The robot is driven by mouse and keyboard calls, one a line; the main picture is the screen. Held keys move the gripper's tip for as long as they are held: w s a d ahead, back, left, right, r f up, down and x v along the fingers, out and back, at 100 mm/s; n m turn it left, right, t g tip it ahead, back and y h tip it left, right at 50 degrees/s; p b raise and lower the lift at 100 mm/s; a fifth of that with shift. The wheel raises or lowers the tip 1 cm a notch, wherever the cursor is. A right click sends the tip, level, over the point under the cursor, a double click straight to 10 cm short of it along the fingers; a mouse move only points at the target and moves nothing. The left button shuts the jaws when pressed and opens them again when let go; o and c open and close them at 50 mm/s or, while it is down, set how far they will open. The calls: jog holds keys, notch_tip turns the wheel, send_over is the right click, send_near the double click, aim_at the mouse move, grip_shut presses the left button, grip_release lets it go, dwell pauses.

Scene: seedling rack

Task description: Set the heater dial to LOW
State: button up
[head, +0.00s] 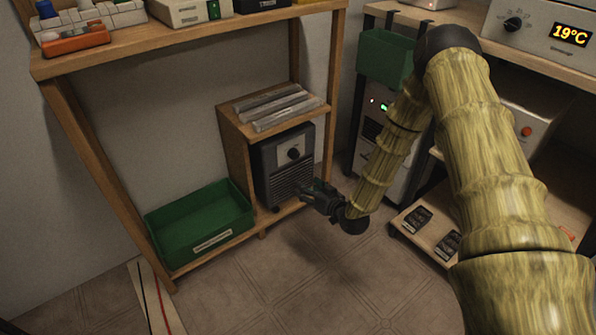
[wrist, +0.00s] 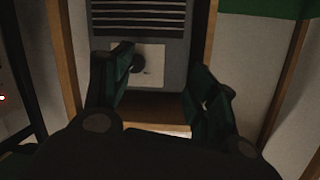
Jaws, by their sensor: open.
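The heater (head: 268,170) is a dark box with a slatted front in a wooden cubby under the bench. Its round black dial (head: 293,153) sits on a pale plate at the upper front. In the wrist view the heater (wrist: 150,20) appears upside down, with the dial (wrist: 138,63) next to the left finger's tip, partly hidden by it. The dial's pointer and labels are too small to read. My gripper (head: 304,188) is in front of the heater, lower than the dial in the head view. In the wrist view my gripper (wrist: 160,72) is open, with nothing held between its fingers.
Grey bars (head: 270,106) lie on top of the cubby. A green tray (head: 200,228) stands on the low shelf to the left. A rack (head: 402,225) with dark packets stands to the right. The floor in front is clear.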

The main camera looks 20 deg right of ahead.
aim_at(296, 156)
jog(key=w+t+b, duration=0.1)
jog(key=w+b, duration=0.2)
jog(key=w, duration=0.2)
jog(key=w+t+b, duration=0.1)
jog(key=w+b, duration=0.2)
jog(key=w, duration=0.2)
jog(key=w+d+b, duration=0.1)
jog(key=w+b, duration=0.2)
jog(key=w, duration=0.2)
jog(key=shift+r+t+y, duration=0.1)
jog(key=shift+t+y, duration=0.3)
jog(key=shift+w+a+r, duration=0.15)
jog(key=shift+w, duration=0.4)
jog(key=shift+c, duration=0.2)
jog(key=shift+n, duration=0.3)
jog(key=c, duration=1)
